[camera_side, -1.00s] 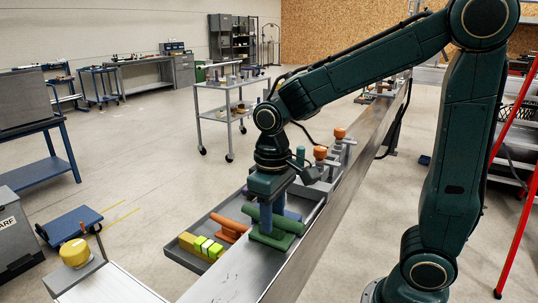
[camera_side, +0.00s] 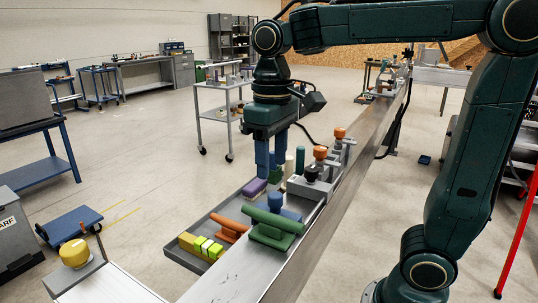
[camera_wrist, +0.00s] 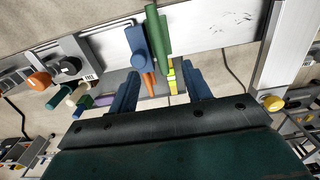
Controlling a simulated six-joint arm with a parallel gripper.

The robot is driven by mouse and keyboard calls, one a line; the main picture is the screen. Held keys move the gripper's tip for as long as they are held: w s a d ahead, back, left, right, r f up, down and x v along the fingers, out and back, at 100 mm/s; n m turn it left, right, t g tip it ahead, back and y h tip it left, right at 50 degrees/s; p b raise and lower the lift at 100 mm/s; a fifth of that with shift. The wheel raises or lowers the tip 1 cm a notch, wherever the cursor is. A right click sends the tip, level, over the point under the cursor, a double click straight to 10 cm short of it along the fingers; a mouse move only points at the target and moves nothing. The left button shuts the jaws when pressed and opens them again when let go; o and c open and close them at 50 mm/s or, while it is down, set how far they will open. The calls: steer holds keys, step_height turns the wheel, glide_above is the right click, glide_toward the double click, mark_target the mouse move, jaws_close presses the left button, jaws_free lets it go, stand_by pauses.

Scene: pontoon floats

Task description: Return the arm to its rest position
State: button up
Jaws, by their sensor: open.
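My gripper (camera_side: 269,180) is open and empty, raised above the bench with its blue fingers pointing down. In the side view it is above and behind the green float piece (camera_side: 276,230), apart from it. That piece has a long round tube on top and rests at the bench's near edge. In the wrist view the green piece (camera_wrist: 158,30) lies beyond the fingertips, beside a blue piece (camera_wrist: 138,46). My arm's upper link is close to level across the top of the side view.
A grey tray (camera_side: 190,262) holds orange (camera_side: 230,229) and yellow-green pieces (camera_side: 200,245) and a purple block (camera_side: 254,188). Green (camera_side: 300,160) and cream cylinders (camera_side: 290,165) and orange-knobbed fixtures (camera_side: 320,153) stand behind along the rail (camera_side: 345,165). The air around my gripper looks clear.

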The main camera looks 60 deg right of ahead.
steer(key=shift+s, duration=0.1)
steer(key=s+d+f+t, duration=0.1)
steer(key=s+f+t, duration=0.1)
steer(key=s, duration=0.3)
steer(key=s+d+f+t, duration=0.1)
steer(key=s+f+t, duration=0.1)
steer(key=s, duration=0.3)
steer(key=shift+s+d+f+t, duration=0.35)
steer(key=shift+s+f+t, duration=0.05)
steer(key=shift+t, duration=0.4)
stand_by(0.6)
